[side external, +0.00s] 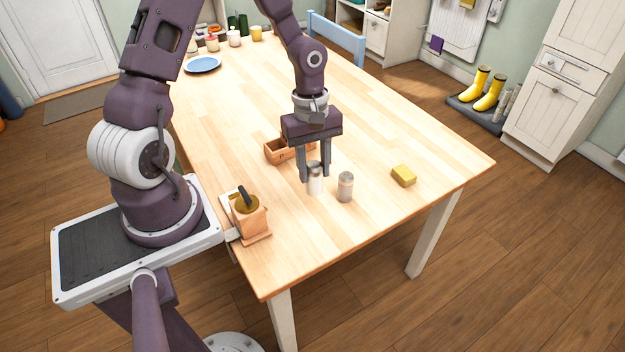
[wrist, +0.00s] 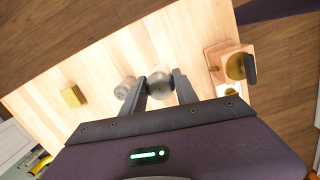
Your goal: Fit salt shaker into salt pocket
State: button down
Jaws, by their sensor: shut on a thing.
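My gripper (side external: 315,179) points down over the table, its two fingers shut on a pale shaker with a grey metal top, which I take as the salt shaker (side external: 316,187). The shaker is upright, with its base at or just above the tabletop; I cannot tell which. In the wrist view, its round grey top (wrist: 160,88) shows between the fingertips. A wooden caddy (side external: 274,153) stands behind the gripper, partly hidden by it. Its salt pocket cannot be made out. A second, browner shaker (side external: 345,188) stands just right of the held one, apart from it.
A yellow sponge-like block (side external: 403,176) lies to the right. A wooden grinder-like box with a dark handle (side external: 248,217) is at the near left edge. A blue plate (side external: 203,65) and several jars are at the far end. The table front is clear.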

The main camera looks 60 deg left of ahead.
jog(key=w+a+n+t, duration=0.1)
jog(key=w+a+n, duration=0.3)
jog(key=a+n, duration=0.3)
jog(key=w+a+r+n+y, duration=0.1)
jog(key=w+a+n, duration=0.35)
jog(key=a, duration=0.45)
jog(key=w+a+n+t, duration=0.1)
jog(key=w+a+n, duration=0.2)
jog(key=a+n, duration=0.4)
jog(key=shift+m, duration=0.25)
jog(key=f, duration=0.3)
jog(key=a+f, duration=0.1)
jog(key=f, duration=0.5)
jog(key=shift+w+a+f, duration=0.1)
jog(key=shift+a+f, duration=0.05)
jog(key=shift+a, duration=0.15)
jog(key=shift+f, duration=0.1)
jog(key=c, duration=0.9)
grip_release()
jog(key=shift+c, duration=0.2)
